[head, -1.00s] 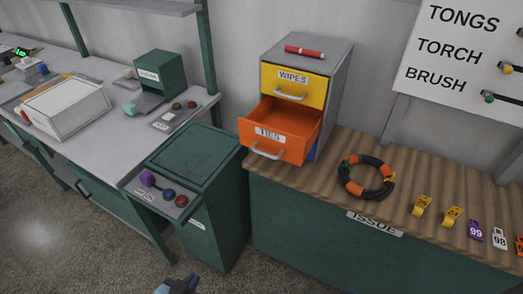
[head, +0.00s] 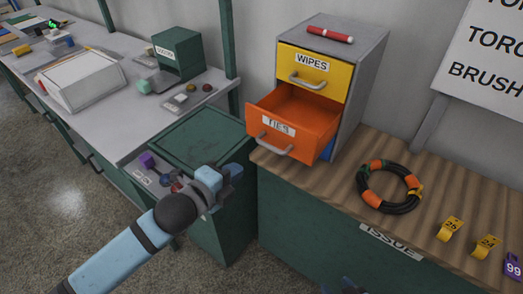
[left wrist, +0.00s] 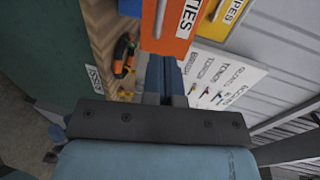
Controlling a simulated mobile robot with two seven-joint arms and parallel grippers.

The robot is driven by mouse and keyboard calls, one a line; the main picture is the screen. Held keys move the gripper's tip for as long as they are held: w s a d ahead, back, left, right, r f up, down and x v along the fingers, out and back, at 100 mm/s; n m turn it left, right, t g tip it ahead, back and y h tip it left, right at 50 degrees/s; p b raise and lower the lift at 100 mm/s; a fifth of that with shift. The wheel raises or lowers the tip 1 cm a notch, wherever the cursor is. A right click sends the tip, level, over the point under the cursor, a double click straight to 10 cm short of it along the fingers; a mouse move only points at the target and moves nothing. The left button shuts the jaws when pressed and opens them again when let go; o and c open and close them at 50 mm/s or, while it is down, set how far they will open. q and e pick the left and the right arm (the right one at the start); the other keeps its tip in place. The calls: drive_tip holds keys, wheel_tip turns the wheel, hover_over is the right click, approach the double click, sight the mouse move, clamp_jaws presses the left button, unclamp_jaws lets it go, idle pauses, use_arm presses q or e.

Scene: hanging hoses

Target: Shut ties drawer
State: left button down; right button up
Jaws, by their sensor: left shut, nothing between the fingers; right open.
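The orange ties drawer (head: 292,122) stands pulled out of the small cabinet (head: 361,62), below the shut yellow wipes drawer (head: 311,72). Its front has a label and a grey handle. My left gripper (head: 230,172) is shut and empty, in front of and below the drawer, to its left and apart from it. In the left wrist view the shut fingers (left wrist: 165,80) point towards the orange drawer (left wrist: 172,42). Only the tip of my right gripper (head: 352,287) shows at the bottom edge; it is open.
A red marker (head: 330,34) lies on the cabinet. A hose ring (head: 392,206) and yellow tags (head: 450,228) lie on the wooden counter (head: 330,188). A green bin (head: 190,135) stands left of the cabinet, behind my left gripper. A grey bench (head: 110,125) stands further left.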

use_arm(q)
drive_tip(key=p+x, duration=0.1)
drive_tip(key=x, duration=1)
drive_tip(key=shift+w+d, duration=0.1)
drive_tip(key=shift+w, duration=0.05)
drive_tip(key=b, duration=0.2)
approach(294, 120)
drive_tip(key=d, duration=0.1)
drive_tip(key=w+d+r, duration=0.1)
drive_tip(key=d, duration=0.1)
drive_tip(key=w+d+r, duration=0.1)
drive_tip(key=d, duration=0.1)
drive_tip(key=shift+w, duration=0.25)
drive_tip(key=shift+r, duration=0.25)
